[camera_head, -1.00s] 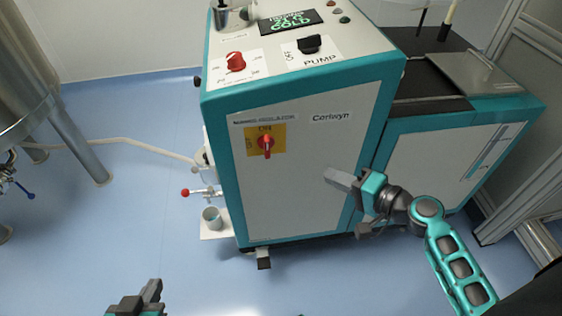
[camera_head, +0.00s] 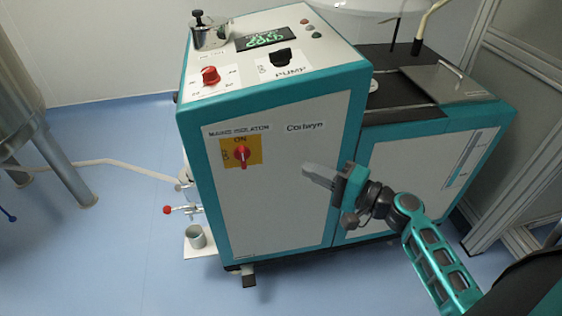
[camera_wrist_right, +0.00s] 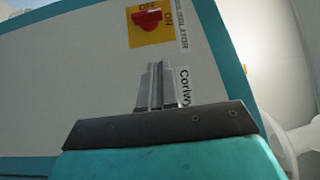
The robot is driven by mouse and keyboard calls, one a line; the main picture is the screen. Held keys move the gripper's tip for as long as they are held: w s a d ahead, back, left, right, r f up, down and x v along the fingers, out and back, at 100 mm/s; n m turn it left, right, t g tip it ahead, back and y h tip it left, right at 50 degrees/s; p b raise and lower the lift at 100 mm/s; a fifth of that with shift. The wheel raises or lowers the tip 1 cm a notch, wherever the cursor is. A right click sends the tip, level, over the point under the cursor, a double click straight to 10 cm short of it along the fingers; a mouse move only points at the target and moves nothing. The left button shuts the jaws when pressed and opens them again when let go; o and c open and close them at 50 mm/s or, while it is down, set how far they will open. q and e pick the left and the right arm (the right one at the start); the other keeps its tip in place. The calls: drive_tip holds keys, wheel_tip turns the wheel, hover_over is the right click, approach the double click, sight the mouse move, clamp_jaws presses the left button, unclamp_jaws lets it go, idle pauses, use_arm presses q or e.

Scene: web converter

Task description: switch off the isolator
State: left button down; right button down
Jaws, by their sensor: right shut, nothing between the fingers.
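The isolator is a red rotary handle (camera_head: 242,156) on a yellow plate (camera_head: 227,150) on the white front panel, under the label MAINS ISOLATOR. Its handle points down from the ON mark at the top; OFF is on the left side. In the right wrist view the red handle (camera_wrist_right: 148,17) shows at the top, beyond the fingertips. My right gripper (camera_head: 306,168) is in front of the panel, to the right of and slightly below the isolator, apart from it. Its fingers (camera_wrist_right: 157,66) are together and empty. My left gripper is out of the head view.
The teal-and-white machine has a red knob (camera_head: 210,75), a black PUMP switch (camera_head: 284,57) and a lit display (camera_head: 265,39) on top. A red-tipped valve lever (camera_head: 168,210) and a grey cup (camera_head: 195,237) are at its lower left. Space before the panel is clear.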

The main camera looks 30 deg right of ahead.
sight(243, 158)
drive_tip(key=shift+s+a+p+x, duration=0.15)
drive_tip(key=shift+s+a+x, duration=0.2)
drive_tip(key=shift+x, duration=1.7)
drive_tip(key=shift+s+a+p+x, duration=0.15)
drive_tip(key=shift+a+x, duration=0.35)
drive_tip(key=shift+x, duration=1.55)
drive_tip(key=shift+s+a+p+x, duration=0.2)
drive_tip(key=shift+a+x, duration=0.2)
drive_tip(key=shift+x, duration=1.65)
